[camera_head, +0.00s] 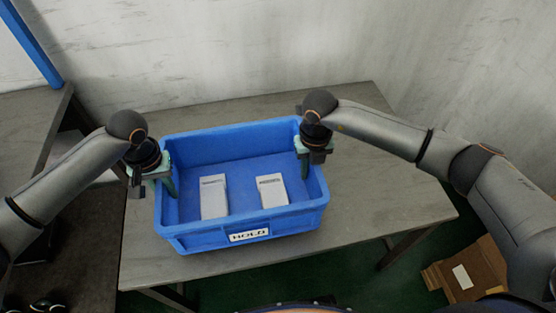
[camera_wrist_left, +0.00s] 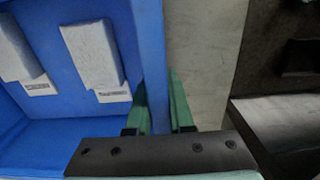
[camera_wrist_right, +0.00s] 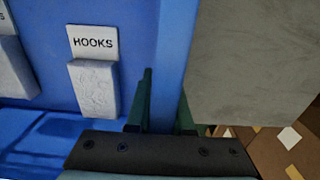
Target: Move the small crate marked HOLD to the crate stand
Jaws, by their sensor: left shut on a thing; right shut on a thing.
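The blue crate marked HOLD (camera_head: 249,236) is in the middle of the head view, over a grey table, its label facing me. It holds two white boxes, a left one (camera_head: 213,197) and a right one (camera_head: 272,191). A HOOKS label shows by one box in the right wrist view (camera_wrist_right: 93,42). My left gripper (camera_head: 168,184) is shut on the crate's left wall, one finger inside and one outside. My right gripper (camera_head: 306,162) is shut on the right wall the same way. I cannot tell whether the crate touches the table.
The grey table (camera_head: 390,205) has bare room to the right of the crate. Another dark table (camera_head: 30,120) stands at the left. A pale wall (camera_head: 230,50) is close behind. An open cardboard box (camera_head: 470,272) lies on the green floor at the lower right.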

